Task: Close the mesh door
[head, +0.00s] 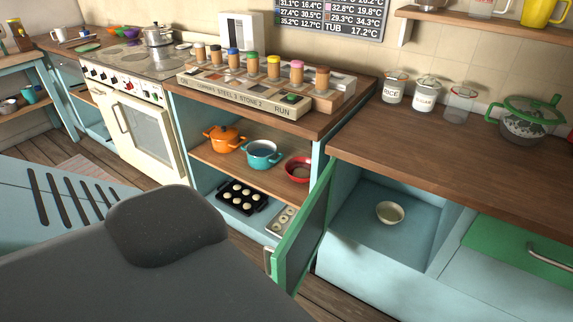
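The mesh door (304,236) has a green frame around a dark panel. It stands open, swung out toward the camera from the right side of the shelf cabinet (318,160), and is seen nearly edge-on. A light handle (268,261) shows at its near edge. The open cabinet holds an orange pot (225,138), a teal pot (263,154) and a red pan (298,169) on its upper shelf. A dark muffin tray (241,197) and another tray (282,220) are on the lower level. Neither gripper shows; a large dark grey part of mine fills the lower left.
To the right of the door is an open blue compartment with a cream bowl (390,212), then a green drawer front (522,249). The cream oven (142,125) stands left of the cabinet. A jar rack (262,91) stands on the counter above. Wooden floor shows below the door.

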